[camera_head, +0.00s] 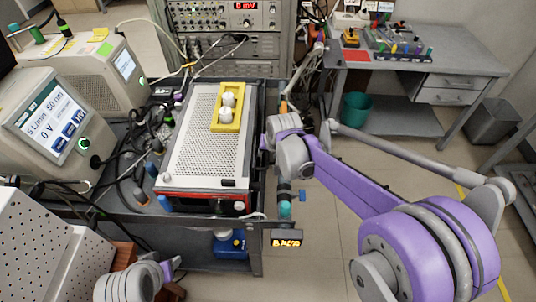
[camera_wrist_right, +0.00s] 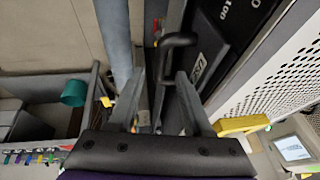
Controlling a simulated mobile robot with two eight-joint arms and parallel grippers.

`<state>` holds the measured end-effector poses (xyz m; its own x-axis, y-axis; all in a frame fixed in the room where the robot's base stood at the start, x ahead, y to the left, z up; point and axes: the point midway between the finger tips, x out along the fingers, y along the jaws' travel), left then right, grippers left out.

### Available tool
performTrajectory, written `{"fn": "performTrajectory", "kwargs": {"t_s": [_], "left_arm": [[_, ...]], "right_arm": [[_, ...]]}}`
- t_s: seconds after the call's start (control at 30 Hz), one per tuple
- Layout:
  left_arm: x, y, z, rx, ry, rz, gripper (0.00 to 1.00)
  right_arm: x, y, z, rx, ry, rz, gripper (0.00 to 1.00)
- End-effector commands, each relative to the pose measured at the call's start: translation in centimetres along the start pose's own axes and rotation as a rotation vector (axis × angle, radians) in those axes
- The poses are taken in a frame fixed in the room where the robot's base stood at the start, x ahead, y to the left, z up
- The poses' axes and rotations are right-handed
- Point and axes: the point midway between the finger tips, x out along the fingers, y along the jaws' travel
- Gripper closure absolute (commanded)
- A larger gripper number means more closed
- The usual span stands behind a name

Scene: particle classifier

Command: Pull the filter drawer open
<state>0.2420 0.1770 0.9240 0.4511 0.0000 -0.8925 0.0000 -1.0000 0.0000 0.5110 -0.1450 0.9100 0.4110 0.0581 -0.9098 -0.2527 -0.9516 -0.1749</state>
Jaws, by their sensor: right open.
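In the right wrist view, a black bar handle (camera_wrist_right: 178,41) stands out from a black panel (camera_wrist_right: 208,48) with white lettering, beside the perforated case. I take it for the filter drawer's handle. My right gripper (camera_wrist_right: 158,75) is open and empty, its fingertips just short of the handle, which lies nearer the right-hand finger. In the head view my right gripper (camera_head: 266,142) is at the right side of the perforated case (camera_head: 190,140); its fingers and the handle are hard to make out there. Only part of my left arm shows at the bottom left.
A yellow tray (camera_head: 240,120) with white round pieces sits on the case. Cables and instruments, including a flow display (camera_head: 62,115), crowd the left. A rack (camera_head: 232,60) stands behind. The floor (camera_head: 320,220) right of the cart is open, apart from my arm above it.

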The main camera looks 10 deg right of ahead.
Motion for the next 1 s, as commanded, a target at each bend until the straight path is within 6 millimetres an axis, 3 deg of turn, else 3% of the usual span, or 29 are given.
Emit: {"fn": "performTrajectory", "kwargs": {"t_s": [0.13,0.4,0.47,0.7,1.0], "left_arm": [[0.06,0.00,0.06,0.000,0.000,0.000,0.50],[0.05,0.00,0.05,0.000,0.000,0.000,0.50],[0.05,0.00,0.05,0.000,0.000,0.000,0.50],[0.05,0.00,0.05,0.000,0.000,0.000,0.50],[0.05,0.00,0.05,0.000,0.000,0.000,0.50]], "right_arm": [[1.02,-0.01,0.01,0.000,0.000,0.000,0.50],[1.15,0.00,0.01,0.000,0.000,0.000,0.50],[1.15,0.00,0.01,0.000,0.000,0.000,0.58],[1.13,0.01,0.01,0.000,0.000,0.000,1.00],[1.12,0.01,0.00,0.000,0.000,0.000,1.00]]}}
